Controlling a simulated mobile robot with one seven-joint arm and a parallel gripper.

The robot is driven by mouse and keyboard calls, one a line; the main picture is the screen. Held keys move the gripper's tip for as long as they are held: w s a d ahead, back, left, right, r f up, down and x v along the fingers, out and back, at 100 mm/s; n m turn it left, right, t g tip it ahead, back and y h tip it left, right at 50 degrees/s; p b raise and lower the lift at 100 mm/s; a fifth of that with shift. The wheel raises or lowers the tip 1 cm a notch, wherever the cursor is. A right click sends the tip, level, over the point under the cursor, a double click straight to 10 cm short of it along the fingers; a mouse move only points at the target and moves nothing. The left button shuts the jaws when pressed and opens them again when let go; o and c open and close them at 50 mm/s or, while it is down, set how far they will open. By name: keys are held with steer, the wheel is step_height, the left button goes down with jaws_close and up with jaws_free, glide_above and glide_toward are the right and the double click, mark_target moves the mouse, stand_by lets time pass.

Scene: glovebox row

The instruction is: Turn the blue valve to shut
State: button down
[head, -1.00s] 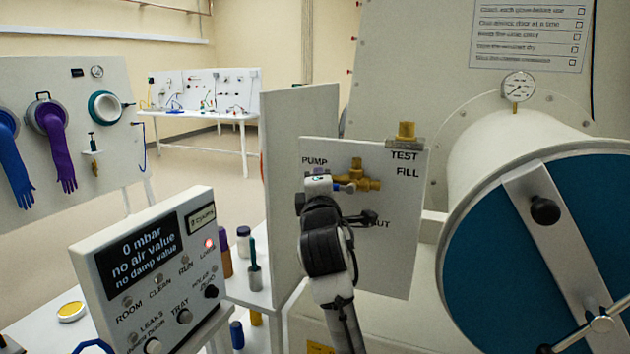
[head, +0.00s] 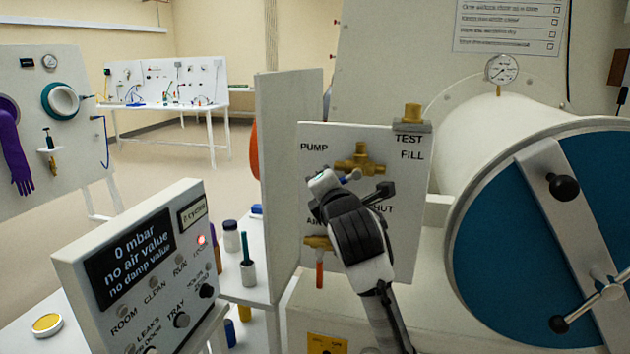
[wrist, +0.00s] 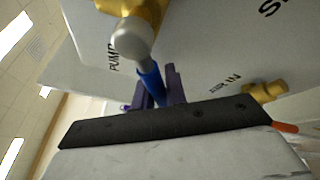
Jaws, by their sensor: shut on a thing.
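The blue valve has a brass body (head: 358,161) on a pale panel, with PUMP to its left and SHUT lower right. Its blue lever (head: 350,177) points down and left from the body, largely hidden by my gripper (head: 333,183). In the wrist view the blue lever (wrist: 151,78) runs from the grey valve hub (wrist: 131,40) down between the two dark fingers of my gripper (wrist: 158,88). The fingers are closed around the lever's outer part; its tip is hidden.
A second brass valve (head: 318,242) with a red-orange lever (head: 320,274) sits below left on the panel (head: 405,235). A brass fitting (head: 411,114) tops the panel. A large blue round door (head: 520,250) stands right, a control box (head: 150,270) lower left.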

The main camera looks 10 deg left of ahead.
steer(key=d+f+n+g+h, duration=0.2)
steer(key=d+f+n+h, duration=0.1)
steer(key=d+n, duration=0.3)
steer(key=shift+f+n+g+h+b, duration=0.4)
steer(key=shift+n+h, duration=0.4)
steer(key=shift+n, duration=0.6)
steer(key=shift+s, duration=0.1)
steer(key=c, duration=1.4)
jaws_free()
steer(key=shift+c, duration=0.2)
